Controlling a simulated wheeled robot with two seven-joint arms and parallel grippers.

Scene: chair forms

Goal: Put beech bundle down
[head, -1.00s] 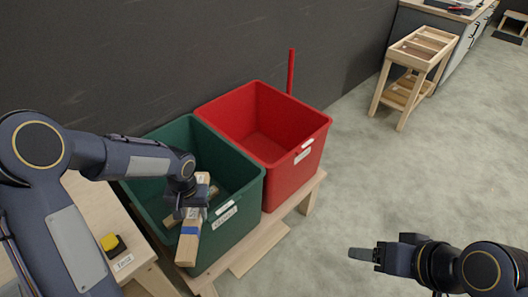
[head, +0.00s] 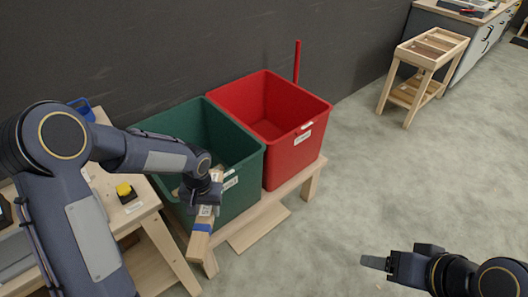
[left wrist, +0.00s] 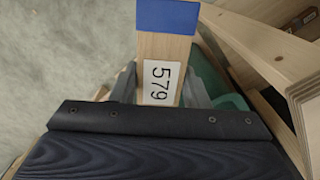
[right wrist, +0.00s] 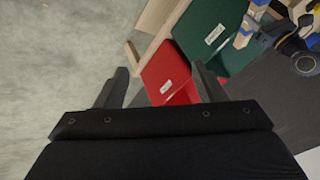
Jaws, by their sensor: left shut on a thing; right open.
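The beech bundle (head: 203,236) is a pale wooden bar with a blue band. My left gripper (head: 206,197) is shut on it at the near side of the green bin (head: 243,178). In the left wrist view the bundle (left wrist: 164,50) sits between my fingers, with a white 579 label and the blue band. My right gripper (head: 378,263) is open and empty over the floor at the lower right; its spread fingers show in the right wrist view (right wrist: 162,88).
A red bin (head: 285,165) stands beside the green one on a low wooden stand (head: 275,205). A workbench (head: 150,215) with a yellow-topped object (head: 125,190) is at left. A wooden cart (head: 430,50) stands farther right. The floor between is clear.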

